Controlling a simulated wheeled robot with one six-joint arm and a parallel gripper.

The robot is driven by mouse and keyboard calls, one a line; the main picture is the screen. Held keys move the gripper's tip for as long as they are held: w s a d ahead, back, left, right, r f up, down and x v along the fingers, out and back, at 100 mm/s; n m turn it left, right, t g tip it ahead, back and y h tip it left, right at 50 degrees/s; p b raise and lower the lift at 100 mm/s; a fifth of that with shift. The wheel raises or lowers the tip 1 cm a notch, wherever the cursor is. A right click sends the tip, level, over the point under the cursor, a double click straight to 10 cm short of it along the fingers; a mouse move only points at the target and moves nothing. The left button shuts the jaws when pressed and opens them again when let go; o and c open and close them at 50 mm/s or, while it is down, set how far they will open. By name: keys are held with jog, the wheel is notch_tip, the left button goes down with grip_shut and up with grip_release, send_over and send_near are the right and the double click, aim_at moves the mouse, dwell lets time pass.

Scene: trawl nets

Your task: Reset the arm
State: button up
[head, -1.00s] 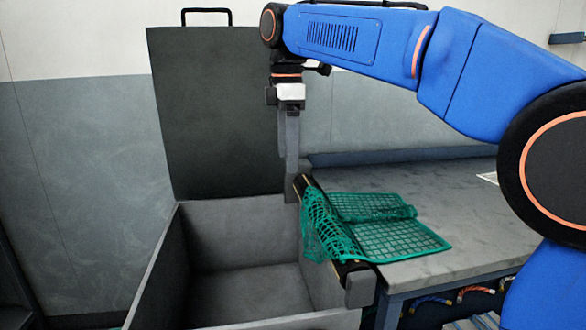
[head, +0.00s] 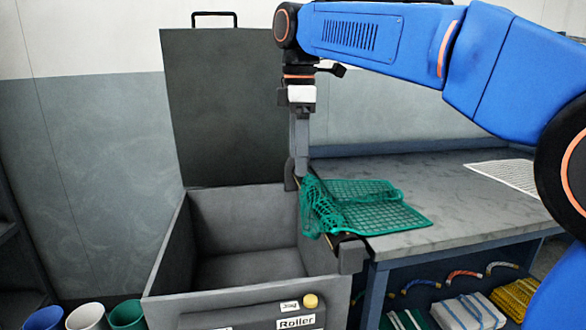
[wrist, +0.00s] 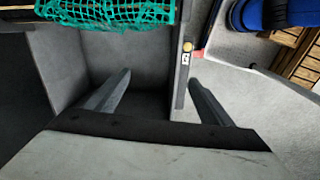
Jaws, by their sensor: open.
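My gripper (head: 299,155) points down at the back right of an open grey bin (head: 165,255), by the roller's far end. In the wrist view its two fingers (wrist: 158,78) are apart with nothing held between them. The bin's wall and inside show behind them. A green net (head: 365,207) lies partly on the table and partly draped over the dark roller (head: 352,245) along the bin's right edge. The net also shows at the top of the wrist view (wrist: 110,12), apart from the fingers. Whether the fingers touch the bin or bracket is unclear.
The bin's dark lid (head: 230,110) stands upright behind it. A grey table (head: 450,190) is at right, with a white grid sheet (head: 508,175) and folded nets (head: 470,310) on a shelf below. Several cups (head: 86,316) stand at lower left. A label reads "Roller" (head: 297,322).

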jog(key=s+d+f+m+t, duration=0.1)
jog(key=s+d+f+m, duration=0.4)
jog(key=d, duration=0.4)
jog(key=s+d+f+m+t, duration=0.1)
jog(key=s+d+f+m, duration=0.35)
jog(key=d, duration=0.45)
jog(key=s+d+f+m+t, duration=0.1)
jog(key=s+d+f+m, duration=0.4)
jog(key=s+f, duration=0.2)
jog(key=s+d+f+m+t, duration=0.1)
jog(key=s+d+f+m, duration=0.3)
jog(key=s+f, duration=0.4)
notch_tip(320, 180, down, 4)
jog(key=shift+d+f+m+t, duration=0.1)
jog(key=shift+d+m+t, duration=0.25)
jog(key=shift+d, duration=0.1)
jog(key=shift+s, duration=0.15)
